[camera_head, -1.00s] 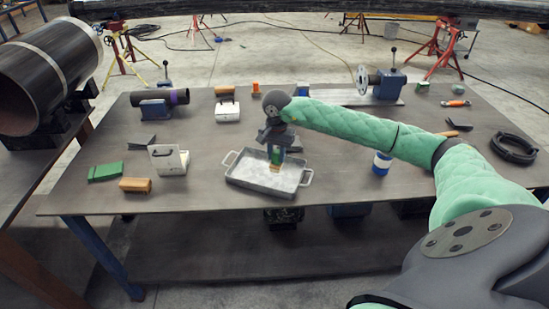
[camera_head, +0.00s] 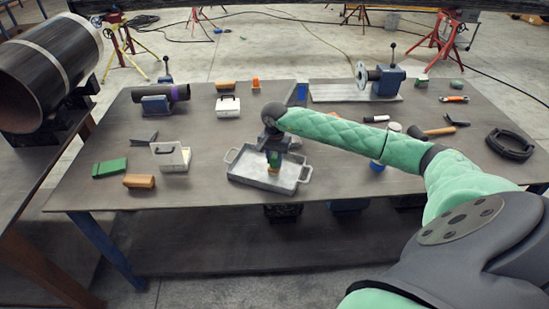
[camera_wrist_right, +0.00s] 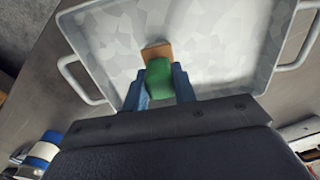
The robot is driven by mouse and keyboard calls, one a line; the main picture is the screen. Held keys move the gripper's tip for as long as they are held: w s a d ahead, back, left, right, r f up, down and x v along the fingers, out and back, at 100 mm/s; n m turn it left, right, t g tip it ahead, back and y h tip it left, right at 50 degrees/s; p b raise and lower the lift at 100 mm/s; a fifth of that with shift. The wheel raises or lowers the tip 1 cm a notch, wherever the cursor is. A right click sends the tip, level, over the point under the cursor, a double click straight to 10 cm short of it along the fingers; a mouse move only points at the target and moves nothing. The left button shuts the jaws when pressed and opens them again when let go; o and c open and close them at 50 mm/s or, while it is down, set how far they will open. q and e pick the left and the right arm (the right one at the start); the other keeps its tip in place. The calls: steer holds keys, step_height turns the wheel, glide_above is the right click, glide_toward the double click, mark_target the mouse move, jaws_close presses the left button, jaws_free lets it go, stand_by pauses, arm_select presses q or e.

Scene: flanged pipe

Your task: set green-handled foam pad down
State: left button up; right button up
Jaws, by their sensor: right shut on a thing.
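My right gripper (camera_head: 274,157) points down over a grey metal tray (camera_head: 238,172) with two side handles. It is shut on the green handle of the foam pad (camera_head: 273,170). In the right wrist view the green handle (camera_wrist_right: 159,78) sits between the blue fingers of the gripper (camera_wrist_right: 160,86), with the tan pad (camera_wrist_right: 157,51) beyond it. The pad is over the inside of the tray (camera_wrist_right: 225,50); I cannot tell whether it touches the tray floor. My left gripper is not in view.
Left of the tray are a white box with a dark handle (camera_head: 172,160), a green block (camera_head: 110,167) and a wooden-topped brush (camera_head: 139,181). A blue and white roll (camera_head: 377,166) stands right of the tray, partly behind my arm. The table front (camera_head: 200,200) is clear.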

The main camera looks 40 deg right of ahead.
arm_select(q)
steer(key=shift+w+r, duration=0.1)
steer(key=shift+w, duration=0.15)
arm_select(e)
steer(key=shift+f, duration=0.15)
steer(key=o, duration=0.9)
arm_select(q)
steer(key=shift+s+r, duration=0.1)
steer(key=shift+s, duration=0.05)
arm_select(e)
steer(key=shift+r, duration=0.2)
steer(key=shift+r+b, duration=0.3)
steer(key=shift+b, duration=0.05)
steer(key=shift+r+b, duration=0.45)
steer(key=shift+r, duration=0.3)
step_height(320, 180, up, 9)
steer(key=b, duration=0.4)
steer(key=shift+f, duration=0.1)
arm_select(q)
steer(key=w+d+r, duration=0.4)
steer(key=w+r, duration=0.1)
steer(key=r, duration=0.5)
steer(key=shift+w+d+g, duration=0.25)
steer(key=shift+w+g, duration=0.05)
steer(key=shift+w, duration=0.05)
arm_select(e)
steer(key=shift+r, duration=0.55)
